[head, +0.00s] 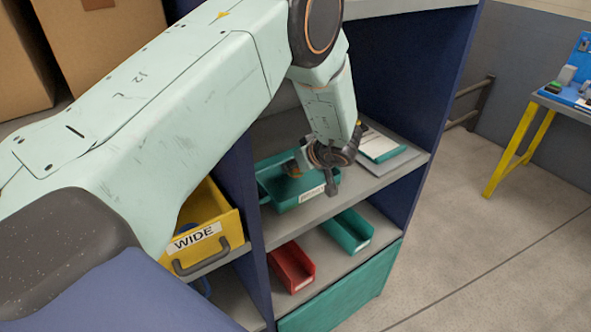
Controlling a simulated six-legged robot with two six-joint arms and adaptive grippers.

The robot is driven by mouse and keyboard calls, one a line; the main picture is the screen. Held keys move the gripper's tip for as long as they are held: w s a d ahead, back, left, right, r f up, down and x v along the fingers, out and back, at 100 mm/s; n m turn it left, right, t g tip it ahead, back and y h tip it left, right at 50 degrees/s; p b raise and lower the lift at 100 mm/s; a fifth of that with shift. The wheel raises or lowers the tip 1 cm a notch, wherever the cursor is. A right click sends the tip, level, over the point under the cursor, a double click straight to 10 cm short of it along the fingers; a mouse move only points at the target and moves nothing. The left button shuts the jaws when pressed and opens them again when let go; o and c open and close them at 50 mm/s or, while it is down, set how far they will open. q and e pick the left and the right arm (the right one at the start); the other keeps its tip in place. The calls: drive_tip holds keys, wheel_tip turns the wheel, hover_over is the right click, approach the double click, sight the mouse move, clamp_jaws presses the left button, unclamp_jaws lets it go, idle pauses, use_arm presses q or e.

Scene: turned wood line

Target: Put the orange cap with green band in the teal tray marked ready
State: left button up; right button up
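A teal tray (277,203) with a pale label on its front stands on the middle shelf; the label's writing is too small to read. My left gripper (318,174) is over the tray, pointing down, with its fingers seemingly apart. A small dark object with an orange part (292,169) shows beside the far-left finger, at or above the tray's inside. It may be the orange cap; a green band cannot be made out, and the gripper partly hides it. I see nothing clearly held. My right gripper is not in view.
A yellow bin (207,205) marked WIDE stands left of a blue upright. A red bin (292,268) and a teal bin (347,232) are on the lower shelf. A teal-and-white flat item (380,146) lies right of the gripper.

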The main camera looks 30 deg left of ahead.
use_arm(q)
drive_tip(key=f, duration=0.1)
drive_tip(key=a+f, duration=0.1)
drive_tip(key=shift+a+f, duration=0.25)
drive_tip(key=shift+f, duration=0.05)
drive_tip(key=shift+d, duration=0.5)
drive_tip(key=o, duration=0.3)
drive_tip(key=shift+d, duration=0.1)
drive_tip(key=o, duration=0.5)
drive_tip(key=shift+a+f, duration=0.15)
drive_tip(key=shift+a, duration=0.35)
drive_tip(key=shift+d, duration=0.25)
drive_tip(key=shift+d+r, duration=0.25)
drive_tip(key=shift+r, duration=0.3)
drive_tip(key=p+v, duration=0.1)
drive_tip(key=v, duration=1)
drive_tip(key=shift+s+a+r, duration=0.1)
drive_tip(key=shift+s+r, duration=0.05)
